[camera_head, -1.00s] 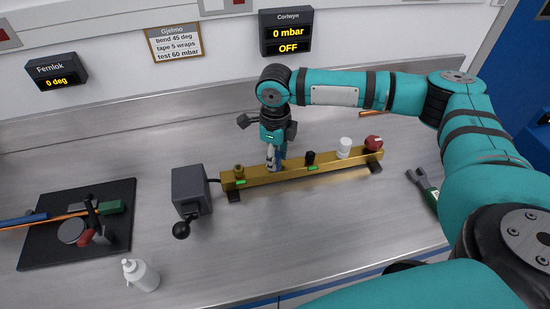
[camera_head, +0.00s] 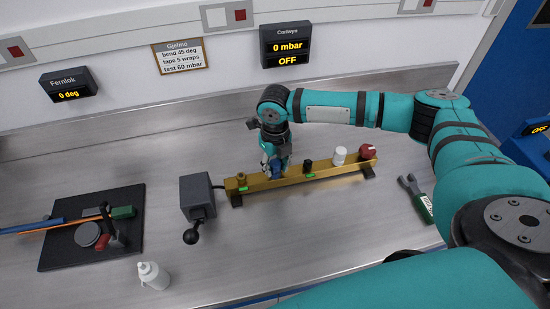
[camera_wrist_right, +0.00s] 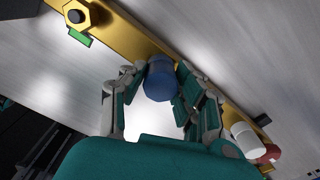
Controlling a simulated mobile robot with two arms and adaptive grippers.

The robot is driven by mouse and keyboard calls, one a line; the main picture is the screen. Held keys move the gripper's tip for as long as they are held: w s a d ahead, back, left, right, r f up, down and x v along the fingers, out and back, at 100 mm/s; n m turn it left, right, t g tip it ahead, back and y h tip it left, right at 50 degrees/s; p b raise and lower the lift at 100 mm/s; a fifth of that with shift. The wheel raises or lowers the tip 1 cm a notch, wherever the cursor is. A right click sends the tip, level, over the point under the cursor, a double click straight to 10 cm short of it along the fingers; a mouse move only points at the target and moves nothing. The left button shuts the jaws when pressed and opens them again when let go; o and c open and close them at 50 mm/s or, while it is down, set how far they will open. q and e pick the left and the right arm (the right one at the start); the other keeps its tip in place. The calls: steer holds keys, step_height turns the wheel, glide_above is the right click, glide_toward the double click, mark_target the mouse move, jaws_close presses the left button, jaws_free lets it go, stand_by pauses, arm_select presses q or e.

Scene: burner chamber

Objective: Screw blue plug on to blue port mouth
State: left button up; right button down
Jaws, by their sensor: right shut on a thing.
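The blue plug (camera_wrist_right: 161,78) is between the fingers of my right gripper (camera_wrist_right: 150,92) in the right wrist view. In the head view my right gripper (camera_head: 272,168) points down at the brass manifold bar (camera_head: 335,170), with the blue plug (camera_head: 277,170) showing at its fingertips. The gripper is shut on the plug. The plug sits over the bar between the brass fitting at the left and the black fitting. The blue port mouth is hidden under the plug, so I cannot tell how far they are joined. My left gripper is out of view.
On the bar are a brass hex fitting (camera_head: 241,177), a black fitting (camera_head: 307,165), a white cap (camera_head: 339,155) and a red knob (camera_head: 368,151). A grey lever box (camera_head: 196,196) stands left of it. A bottle (camera_head: 153,276), black mat (camera_head: 60,252) and green-handled tool (camera_head: 424,205) lie around.

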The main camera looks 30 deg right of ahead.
mark_target(275, 163)
steer(key=c, duration=1.2)
jaws_free()
steer(key=shift+f+b, duration=0.1)
steer(key=shift+b, duration=0.35)
steer(key=shift+c, duration=0.2)
steer(key=o, duration=0.4)
steer(key=shift+c, duration=0.2)
step_height(275, 163, up, 12)
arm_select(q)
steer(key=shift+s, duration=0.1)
